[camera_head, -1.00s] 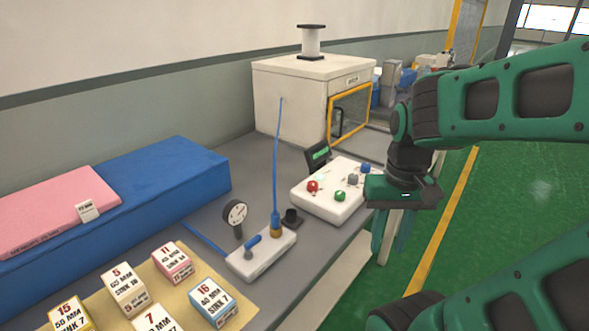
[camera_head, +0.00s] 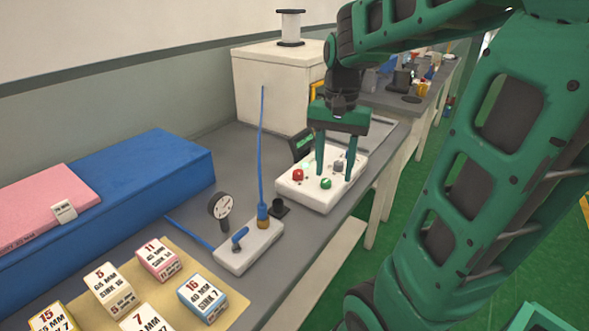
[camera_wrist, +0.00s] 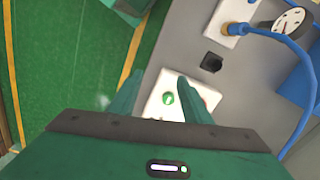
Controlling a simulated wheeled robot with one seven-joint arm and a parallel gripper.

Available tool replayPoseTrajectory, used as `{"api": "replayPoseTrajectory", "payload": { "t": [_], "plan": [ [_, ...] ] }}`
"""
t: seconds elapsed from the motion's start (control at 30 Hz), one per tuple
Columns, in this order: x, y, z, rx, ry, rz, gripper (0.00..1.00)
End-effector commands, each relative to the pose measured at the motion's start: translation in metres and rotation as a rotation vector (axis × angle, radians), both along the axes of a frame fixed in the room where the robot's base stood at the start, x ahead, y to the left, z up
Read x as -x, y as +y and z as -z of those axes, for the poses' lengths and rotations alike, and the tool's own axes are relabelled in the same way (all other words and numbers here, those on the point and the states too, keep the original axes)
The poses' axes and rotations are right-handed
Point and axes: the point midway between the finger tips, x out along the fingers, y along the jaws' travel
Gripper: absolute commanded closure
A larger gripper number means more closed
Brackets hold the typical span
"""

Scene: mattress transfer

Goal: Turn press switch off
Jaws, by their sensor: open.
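A white control box (camera_head: 313,197) with a red button (camera_head: 298,175), a green button (camera_head: 326,183) and a grey knob (camera_head: 338,165) sits on the grey bench. I cannot tell which of these is the press switch. My gripper (camera_head: 335,179) is open and points down over the box, its fingers hiding part of the right side. The wrist view shows my gripper's fingers (camera_wrist: 158,88) spread, with the green button (camera_wrist: 168,99) on the white box (camera_wrist: 172,82) between them in the picture. Contact cannot be seen.
A white valve block (camera_head: 249,250) with a blue lever and blue hose stands left of the box, beside a round gauge (camera_head: 221,206). A white cabinet (camera_head: 275,88) is behind. Labelled blocks and a blue mattress (camera_head: 150,185) lie left.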

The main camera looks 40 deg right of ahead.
Motion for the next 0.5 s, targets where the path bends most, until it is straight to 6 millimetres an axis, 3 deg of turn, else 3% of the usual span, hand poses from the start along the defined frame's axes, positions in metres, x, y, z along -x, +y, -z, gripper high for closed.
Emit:
{"api": "replayPoseTrajectory", "payload": {
  "t": [0.03, 0.2, 0.33, 0.5],
  "plan": [
    [-0.026, -0.003, -0.004, 0.004, 0.009, 0.059, 0.56],
    [-0.096, -0.007, -0.015, 0.016, 0.020, 0.257, 0.56],
    [-0.132, -0.007, -0.017, 0.026, 0.024, 0.362, 0.56],
    [-0.155, -0.005, -0.017, 0.032, 0.028, 0.431, 0.56]
  ]
}}
